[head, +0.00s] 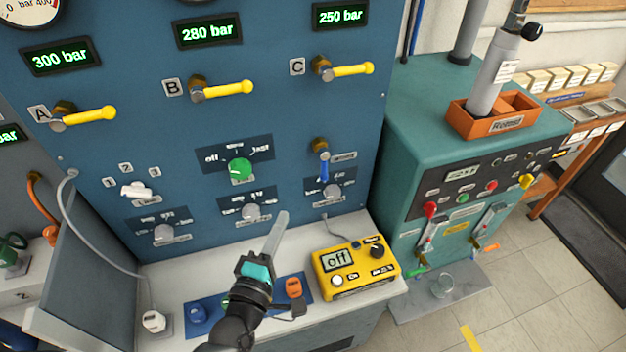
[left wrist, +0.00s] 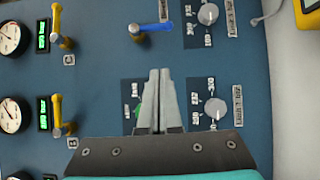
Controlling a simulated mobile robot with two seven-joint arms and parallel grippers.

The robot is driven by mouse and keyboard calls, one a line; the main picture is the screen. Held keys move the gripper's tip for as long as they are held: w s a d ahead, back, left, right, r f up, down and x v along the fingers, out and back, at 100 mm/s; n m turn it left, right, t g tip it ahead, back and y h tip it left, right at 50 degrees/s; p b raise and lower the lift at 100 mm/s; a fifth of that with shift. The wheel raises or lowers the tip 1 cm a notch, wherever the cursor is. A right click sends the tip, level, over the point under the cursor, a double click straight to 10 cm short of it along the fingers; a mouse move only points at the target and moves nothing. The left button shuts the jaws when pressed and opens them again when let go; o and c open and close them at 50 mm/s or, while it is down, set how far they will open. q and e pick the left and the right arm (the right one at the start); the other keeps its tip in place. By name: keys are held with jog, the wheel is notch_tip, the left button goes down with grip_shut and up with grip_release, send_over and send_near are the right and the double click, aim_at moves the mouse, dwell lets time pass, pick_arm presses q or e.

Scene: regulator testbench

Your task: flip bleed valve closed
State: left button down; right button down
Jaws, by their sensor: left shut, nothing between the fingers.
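The blue-handled valve (head: 323,165) sits on the blue panel below yellow lever C, and its handle hangs straight down from a brass body. I take it as the bleed valve; its small label is unreadable. In the left wrist view, the blue handle (left wrist: 157,27) shows above the fingertips and points right. My left gripper (head: 282,216) is shut and empty, in front of the lower panel, below and left of the blue handle and apart from it. Its closed fingers (left wrist: 160,72) point towards the panel between two grey knobs and the levers. My right gripper is out of view.
A green knob (head: 240,169) and a grey knob (head: 250,212) are on the panel near my fingers. Yellow levers A (head: 90,116), B (head: 228,89) and C (head: 350,70) point right. A yellow meter reading "off" (head: 355,270) stands on the bench right of my gripper.

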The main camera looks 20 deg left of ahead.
pick_arm(q)
send_near(324, 167)
jog(key=w+a+f, duration=0.2)
jog(key=w+a, duration=0.2)
jog(key=shift+w+d+r+p, duration=0.15)
jog(key=shift+w+d+p, duration=0.35)
jog(key=shift+w+d, duration=0.85)
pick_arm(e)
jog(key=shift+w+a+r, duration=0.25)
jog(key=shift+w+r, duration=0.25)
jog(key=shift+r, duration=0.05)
pick_arm(q)
jog(key=shift+w+a, duration=0.1)
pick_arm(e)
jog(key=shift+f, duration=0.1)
pick_arm(q)
jog(key=shift+n+b, duration=0.3)
jog(key=shift+b, duration=0.5)
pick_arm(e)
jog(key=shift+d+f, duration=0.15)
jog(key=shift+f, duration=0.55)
pick_arm(q)
jog(key=shift+f, duration=0.2)
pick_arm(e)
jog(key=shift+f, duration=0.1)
